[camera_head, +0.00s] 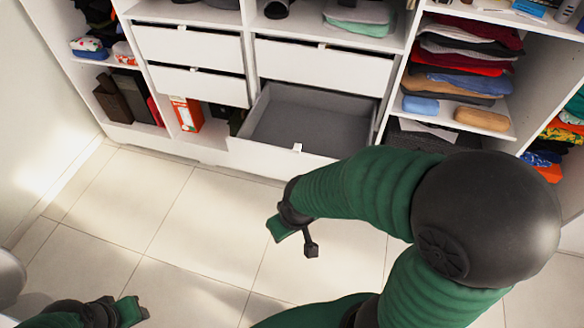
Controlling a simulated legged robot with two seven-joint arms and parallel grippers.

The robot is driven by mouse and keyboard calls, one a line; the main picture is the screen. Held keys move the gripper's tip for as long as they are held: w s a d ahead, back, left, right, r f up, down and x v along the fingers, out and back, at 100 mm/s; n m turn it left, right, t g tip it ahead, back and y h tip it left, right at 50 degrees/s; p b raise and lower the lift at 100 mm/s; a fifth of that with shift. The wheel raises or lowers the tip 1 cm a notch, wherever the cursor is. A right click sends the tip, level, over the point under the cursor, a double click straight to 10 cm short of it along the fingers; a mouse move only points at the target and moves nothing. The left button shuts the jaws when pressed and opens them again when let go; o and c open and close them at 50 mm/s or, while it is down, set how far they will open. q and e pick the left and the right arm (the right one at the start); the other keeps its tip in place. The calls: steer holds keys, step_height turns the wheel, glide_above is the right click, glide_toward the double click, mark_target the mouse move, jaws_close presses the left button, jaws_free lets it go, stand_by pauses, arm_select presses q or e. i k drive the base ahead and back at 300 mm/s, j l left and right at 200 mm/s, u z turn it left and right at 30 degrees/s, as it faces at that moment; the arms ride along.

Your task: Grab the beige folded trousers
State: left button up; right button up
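I cannot pick out the beige folded trousers for sure. A tan folded or rolled item (482,118) lies on the lower shelf at the upper right. A stack of folded clothes (462,60) is just above it, with beige-brown layers near its bottom. My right gripper (296,239) hangs over the floor in front of the open drawer, its fingers apart with nothing between them. It is well away from the clothes. My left gripper (122,312) is at the lower left edge, low over the floor and partly cut off, so its opening is unclear.
An open, empty grey-lined drawer (312,113) sticks out of the white wardrobe in the middle. Closed drawers (190,47) are beside and above it. Grey and teal folded clothes (358,28) sit at the top. The tiled floor (195,235) is clear.

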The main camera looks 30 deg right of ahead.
mark_target(495, 122)
steer(key=z, duration=2.4)
